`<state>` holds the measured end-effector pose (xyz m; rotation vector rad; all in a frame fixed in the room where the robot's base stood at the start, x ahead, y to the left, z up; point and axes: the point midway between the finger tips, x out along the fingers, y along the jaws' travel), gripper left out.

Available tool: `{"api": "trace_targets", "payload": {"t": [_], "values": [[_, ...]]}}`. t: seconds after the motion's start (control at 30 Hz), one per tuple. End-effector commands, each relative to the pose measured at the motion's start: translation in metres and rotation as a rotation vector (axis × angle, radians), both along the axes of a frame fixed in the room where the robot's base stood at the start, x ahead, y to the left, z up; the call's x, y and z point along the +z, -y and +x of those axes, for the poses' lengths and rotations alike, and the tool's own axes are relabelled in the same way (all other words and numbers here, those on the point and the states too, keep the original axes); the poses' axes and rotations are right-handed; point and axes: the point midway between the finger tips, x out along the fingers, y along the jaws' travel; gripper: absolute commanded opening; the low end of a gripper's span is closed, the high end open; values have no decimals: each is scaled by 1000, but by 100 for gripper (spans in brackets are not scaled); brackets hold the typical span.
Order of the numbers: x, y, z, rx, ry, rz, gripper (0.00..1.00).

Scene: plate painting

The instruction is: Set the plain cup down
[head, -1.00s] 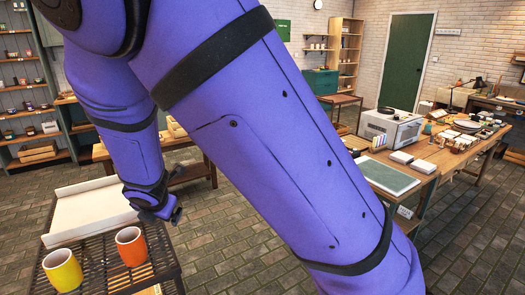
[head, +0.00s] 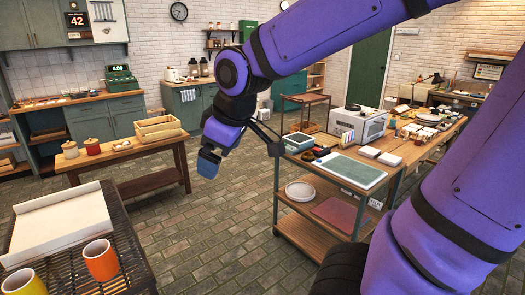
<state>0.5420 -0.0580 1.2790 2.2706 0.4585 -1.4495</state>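A plain blue cup (head: 208,165) shows at the end of my arm in the head view, tilted and clear of any surface. My gripper (head: 216,149) is at the cup's upper end and appears shut on it; its fingertips are too small and partly hidden to see well. An orange cup (head: 101,262) and a yellow cup (head: 22,284) stand on a dark slatted rack (head: 133,262) at the lower left, apart from my gripper. The yellow cup is cut off by the picture edge.
A work table (head: 345,168) with a green mat, a white machine (head: 355,124) and small items stands at the right. A wooden bench (head: 160,152) with jars and crates is at the left. A white tray (head: 60,225) lies near the cups. Open brick floor lies between.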

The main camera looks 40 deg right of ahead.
Motion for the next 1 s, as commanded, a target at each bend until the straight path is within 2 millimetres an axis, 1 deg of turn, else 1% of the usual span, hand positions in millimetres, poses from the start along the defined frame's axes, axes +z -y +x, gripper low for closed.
{"api": "trace_targets", "payload": {"t": [0.03,0.2,0.3,0.4,0.57,1.0], "values": [[10,6,-16,-70,10,30,100],[28,13,-66,-286,18,112,100],[34,13,-88,-387,23,145,100],[36,12,-103,-454,25,165,100],[37,11,-113,-501,26,178,100],[37,11,-113,-501,26,178,100]]}}
